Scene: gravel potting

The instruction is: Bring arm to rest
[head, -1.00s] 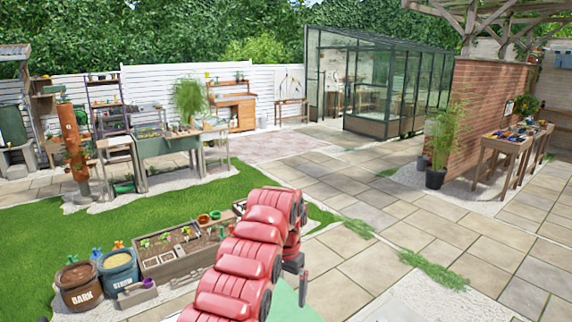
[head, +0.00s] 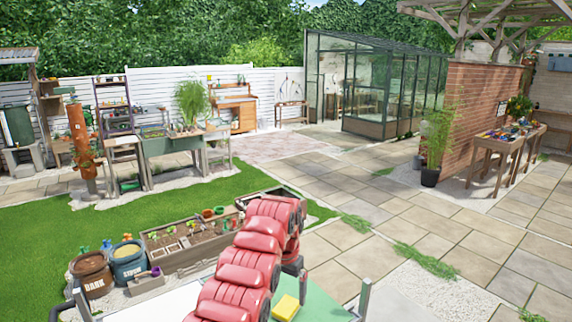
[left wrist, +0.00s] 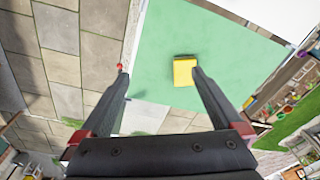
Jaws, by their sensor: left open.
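My left arm (head: 250,260), red and segmented, rises from the bottom middle of the head view. Its gripper is mostly hidden by the arm there. In the left wrist view my left gripper (left wrist: 158,72) is open, its two dark fingers wide apart with nothing held between them. A yellow block (left wrist: 184,71) lies on a green surface (left wrist: 150,30), close to the right finger in the picture; I cannot tell whether they touch. The block also shows in the head view (head: 286,307), just right of the arm. My right gripper is in neither view.
A wooden planter (head: 190,256) with seedlings and pots lies beyond the arm. Bins marked BARK (head: 93,274) and another (head: 127,262) stand left of it. A grey post (head: 364,299) rises at the green surface's right edge. Paving on the right is open.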

